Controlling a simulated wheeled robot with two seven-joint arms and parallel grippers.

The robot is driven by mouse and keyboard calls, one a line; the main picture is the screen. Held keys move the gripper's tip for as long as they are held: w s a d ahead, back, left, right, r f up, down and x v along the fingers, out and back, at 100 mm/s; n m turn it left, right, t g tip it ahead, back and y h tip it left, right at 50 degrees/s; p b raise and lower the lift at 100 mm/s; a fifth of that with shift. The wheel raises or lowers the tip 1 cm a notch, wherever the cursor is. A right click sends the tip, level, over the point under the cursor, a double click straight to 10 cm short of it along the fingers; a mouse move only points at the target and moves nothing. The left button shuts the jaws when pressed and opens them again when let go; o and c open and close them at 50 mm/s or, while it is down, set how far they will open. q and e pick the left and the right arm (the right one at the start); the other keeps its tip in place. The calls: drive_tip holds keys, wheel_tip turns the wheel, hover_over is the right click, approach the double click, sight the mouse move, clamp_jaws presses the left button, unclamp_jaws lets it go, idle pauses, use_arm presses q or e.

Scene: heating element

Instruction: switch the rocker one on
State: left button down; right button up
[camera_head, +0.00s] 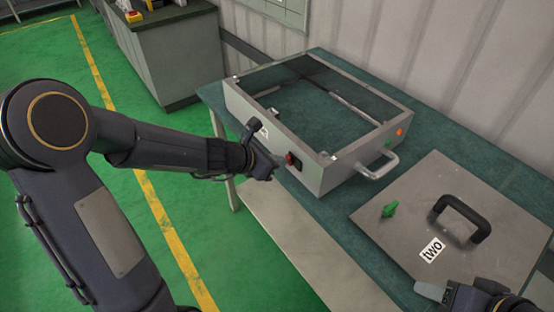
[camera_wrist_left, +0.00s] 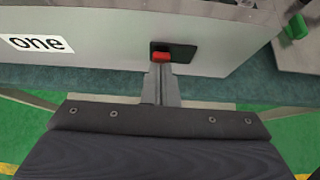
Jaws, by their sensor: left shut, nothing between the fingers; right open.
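The rocker is a small red switch (camera_head: 291,158) in a black recess on the front wall of the grey box (camera_head: 243,112). It also shows in the left wrist view (camera_wrist_left: 160,57), to the right of the white label "one" (camera_wrist_left: 37,43). My left gripper (camera_head: 277,166) is shut and empty, its fingertips (camera_wrist_left: 161,70) right at the lower edge of the rocker. I cannot tell whether they touch it, and the rocker's exact tilt is unclear. My right gripper (camera_head: 434,292) is open and partly cut off at the bottom right, over the edge of a metal plate.
The box stands on a green-topped table (camera_head: 459,133) and has a silver handle (camera_head: 378,167) on its right side. The metal plate (camera_head: 372,218) labelled "two" carries a black handle (camera_head: 463,217) and a green switch (camera_head: 389,210). A cabinet (camera_head: 165,60) stands behind on the left.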

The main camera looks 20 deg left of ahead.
use_arm(q)
drive_tip(key=p, duration=0.2)
drive_tip(key=r+p, duration=0.1)
drive_tip(key=p, duration=0.1)
drive_tip(key=shift+w+d+r+g+y, duration=0.1)
drive_tip(key=shift+w+d+g+y, duration=0.15)
drive_tip(key=shift+g+y, duration=0.05)
drive_tip(key=shift+a+f+b, duration=0.1)
drive_tip(key=shift+f+b, duration=0.35)
drive_tip(key=shift+r, duration=0.1)
drive_tip(key=shift+r+p, duration=0.7)
drive_tip(key=shift+p, duration=0.05)
